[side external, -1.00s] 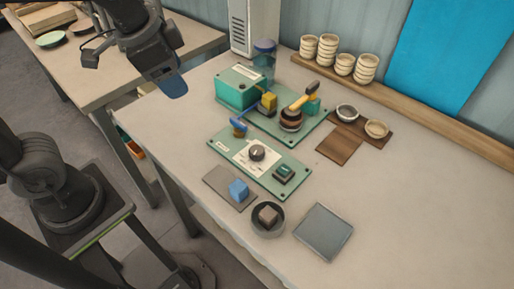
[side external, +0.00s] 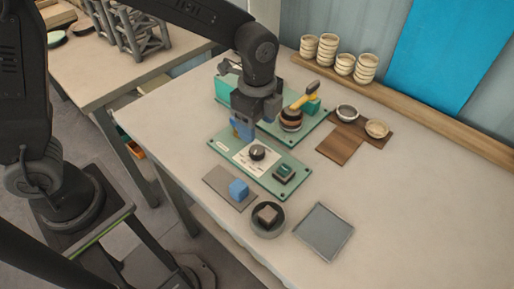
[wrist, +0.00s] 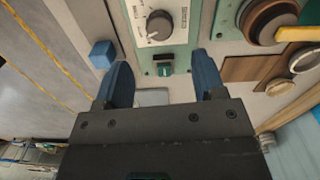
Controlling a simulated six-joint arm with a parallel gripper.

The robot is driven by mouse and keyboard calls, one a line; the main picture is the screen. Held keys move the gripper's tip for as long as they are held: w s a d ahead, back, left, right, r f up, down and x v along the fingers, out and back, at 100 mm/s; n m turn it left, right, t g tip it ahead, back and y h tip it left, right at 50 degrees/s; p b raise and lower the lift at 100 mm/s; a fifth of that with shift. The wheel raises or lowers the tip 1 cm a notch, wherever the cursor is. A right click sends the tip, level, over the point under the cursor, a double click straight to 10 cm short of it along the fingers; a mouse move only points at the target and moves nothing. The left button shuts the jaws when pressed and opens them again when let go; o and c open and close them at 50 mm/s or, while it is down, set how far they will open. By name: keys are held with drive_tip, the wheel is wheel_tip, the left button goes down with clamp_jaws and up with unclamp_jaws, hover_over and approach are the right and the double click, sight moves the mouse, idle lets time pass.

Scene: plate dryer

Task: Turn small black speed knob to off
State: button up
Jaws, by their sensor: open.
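The small black speed knob (side external: 257,152) sits on a white label in the middle of the green control panel (side external: 226,143). In the wrist view the knob (wrist: 159,27) shows at the top, beyond the fingertips, with a pale pointer mark on it. My gripper (side external: 243,130) has blue fingers and hangs above the panel's far left end, left of the knob and apart from it. In the wrist view my gripper (wrist: 160,75) is open with nothing between its fingers. The panel's blue lever seen earlier is hidden behind my gripper.
A green switch (side external: 284,173) is on the panel's right end. A blue block (side external: 238,189), a round dish (side external: 267,231) with a brown block and a grey tray (side external: 324,232) lie in front. A machine with a yellow-handled part (side external: 303,98) stands behind.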

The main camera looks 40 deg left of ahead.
sight(258, 149)
wheel_tip(258, 149, down, 9)
drive_tip(key=shift+r, duration=0.1)
drive_tip(key=shift+c, duration=0.3)
drive_tip(key=c, duration=0.9)
drive_tip(key=shift+o, duration=0.2)
drive_tip(key=n, duration=0.4)
drive_tip(key=shift+n, duration=2)
